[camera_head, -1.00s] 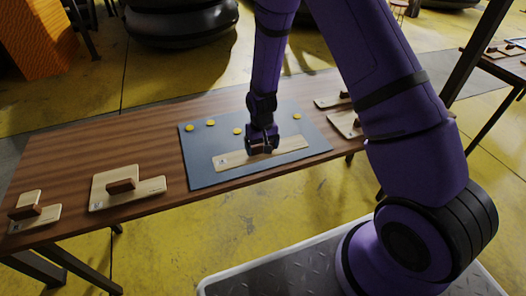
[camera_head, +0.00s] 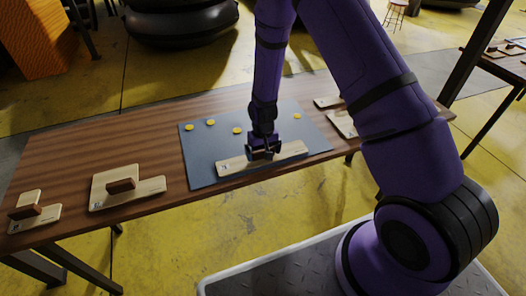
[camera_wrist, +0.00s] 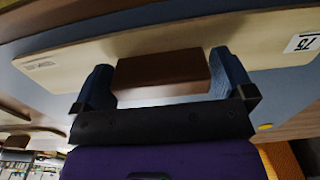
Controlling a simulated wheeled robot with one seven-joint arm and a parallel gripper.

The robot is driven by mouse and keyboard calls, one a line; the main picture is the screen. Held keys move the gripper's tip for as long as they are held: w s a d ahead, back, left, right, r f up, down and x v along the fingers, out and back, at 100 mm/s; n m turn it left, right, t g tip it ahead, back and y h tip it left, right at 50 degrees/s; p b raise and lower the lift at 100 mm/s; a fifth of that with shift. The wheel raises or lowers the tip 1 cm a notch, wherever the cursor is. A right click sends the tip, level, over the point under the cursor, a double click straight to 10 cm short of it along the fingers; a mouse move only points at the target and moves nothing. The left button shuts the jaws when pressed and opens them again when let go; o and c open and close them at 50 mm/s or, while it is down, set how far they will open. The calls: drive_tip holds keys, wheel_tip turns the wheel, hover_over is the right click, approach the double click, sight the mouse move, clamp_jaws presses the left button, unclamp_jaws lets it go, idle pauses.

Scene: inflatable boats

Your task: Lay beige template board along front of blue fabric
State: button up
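The beige template board (camera_head: 236,164) is a long strip with a brown handle block, over the front part of the blue fabric (camera_head: 204,152). It runs roughly along the fabric's front edge. My gripper (camera_head: 264,151) is above the board at its middle. In the wrist view the gripper's two blue fingers (camera_wrist: 162,78) stand at either end of the brown handle (camera_wrist: 165,68) and close on it. The board (camera_wrist: 70,60) fills much of that view, with a white label at its right end. I cannot tell whether the board touches the fabric.
Several yellow discs (camera_head: 237,130) lie on the fabric behind the board. The wooden table (camera_head: 100,150) carries other beige boards with brown handles (camera_head: 127,188) at left, and more (camera_head: 340,122) at right, partly behind my arm. Bare table lies left of the fabric.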

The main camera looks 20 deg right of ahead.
drive_tip(key=s+d+r+t, duration=0.1)
drive_tip(key=s+r, duration=0.2)
drive_tip(key=r, duration=0.9)
drive_tip(key=s+d+r+t, duration=0.1)
drive_tip(key=s+d+r, duration=0.15)
drive_tip(key=r, duration=0.95)
drive_tip(key=s+r+t, duration=0.1)
drive_tip(key=s+r, duration=0.3)
drive_tip(key=r, duration=0.8)
drive_tip(key=s+d+r+t, duration=0.1)
drive_tip(key=s+r, duration=0.5)
drive_tip(key=s, duration=0.4)
drive_tip(key=s+d+r+t, duration=0.1)
drive_tip(key=s+r, duration=0.4)
drive_tip(key=s, duration=0.5)
drive_tip(key=shift+d+r, duration=0.35)
drive_tip(key=shift+d, duration=0.35)
drive_tip(key=shift+w, duration=0.1)
